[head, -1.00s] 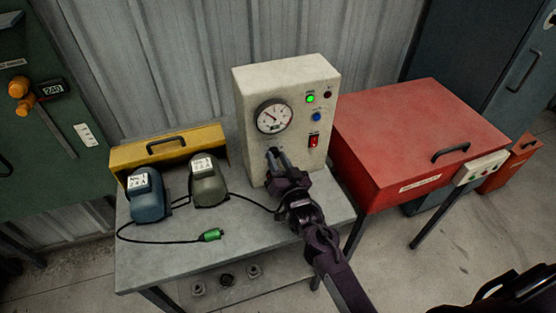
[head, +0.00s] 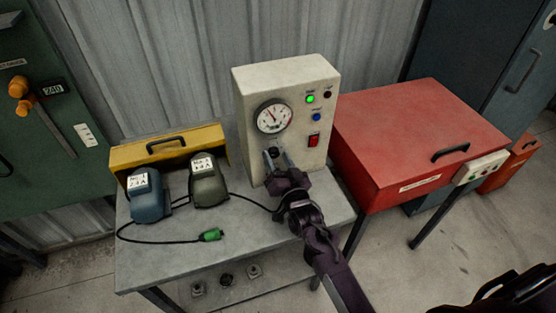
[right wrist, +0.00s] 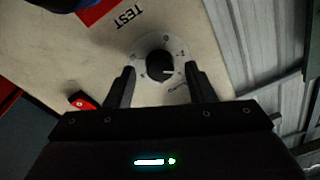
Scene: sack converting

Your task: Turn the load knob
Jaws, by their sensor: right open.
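The load knob (right wrist: 160,65) is a round black knob with a white pointer mark on a pale numbered dial. In the head view the knob (head: 273,150) sits on the front of the cream test box (head: 288,85), below the gauge (head: 273,117). My right gripper (head: 278,160) is open in front of it. In the right wrist view the tips of my right gripper (right wrist: 160,78) stand apart, one on either side of the knob, with gaps between. My left gripper is not in view.
The box has a lit green lamp (head: 310,99), a blue button (head: 317,117) and a red switch (head: 313,140). A red chest (head: 400,130) stands to the right.

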